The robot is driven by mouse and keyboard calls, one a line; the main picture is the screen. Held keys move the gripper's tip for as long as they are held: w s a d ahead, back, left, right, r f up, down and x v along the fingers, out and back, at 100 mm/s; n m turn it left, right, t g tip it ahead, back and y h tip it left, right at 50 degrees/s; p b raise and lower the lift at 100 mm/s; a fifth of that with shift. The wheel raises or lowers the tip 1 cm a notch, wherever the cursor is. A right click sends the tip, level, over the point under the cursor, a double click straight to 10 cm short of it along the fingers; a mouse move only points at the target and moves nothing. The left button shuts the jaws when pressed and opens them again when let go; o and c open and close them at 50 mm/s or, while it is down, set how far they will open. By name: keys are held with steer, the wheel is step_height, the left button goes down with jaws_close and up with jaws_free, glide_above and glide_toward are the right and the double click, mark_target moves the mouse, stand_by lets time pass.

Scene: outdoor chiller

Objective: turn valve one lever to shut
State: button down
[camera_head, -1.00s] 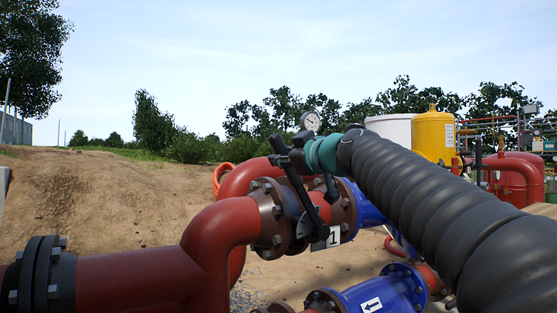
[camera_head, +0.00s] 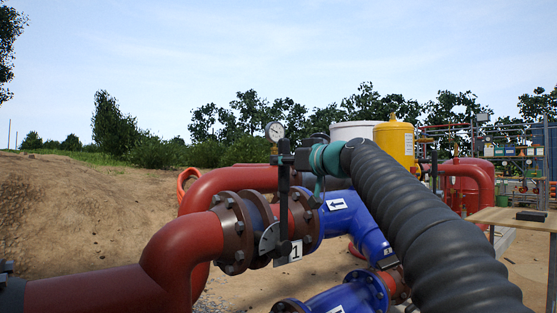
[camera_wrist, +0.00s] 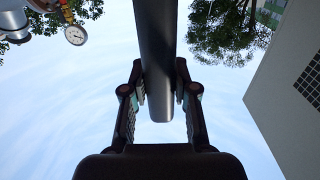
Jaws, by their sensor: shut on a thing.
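The black lever (camera_head: 284,205) of valve one stands about upright in the head view, rising from the valve's grey plate beside the white tag "1" (camera_head: 295,252). The valve body (camera_head: 260,213) sits between rust-red flanges in a red pipe. My gripper (camera_head: 284,160) is at the lever's upper part and shut on it. In the wrist view the lever (camera_wrist: 155,45) passes between the two fingers of my gripper (camera_wrist: 160,88), with sky behind. The exact finger contact is partly hidden in the head view.
A blue pipe (camera_head: 350,225) with a white arrow label joins the valve on the right. A lower blue pipe (camera_head: 345,297) runs below. A pressure gauge (camera_head: 275,131) stands behind the lever. A wooden table (camera_head: 510,219) is at the right. Bare dirt lies left.

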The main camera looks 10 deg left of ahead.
steer(key=shift+w+d, duration=0.1)
steer(key=c, duration=0.9)
jaws_free()
steer(key=shift+w+d, duration=0.1)
steer(key=shift+w, duration=0.05)
steer(key=shift+s+d, duration=0.1)
steer(key=shift+s, duration=0.2)
steer(key=v, duration=1.1)
steer(key=shift+s+d, duration=0.15)
steer(key=shift+d, duration=0.05)
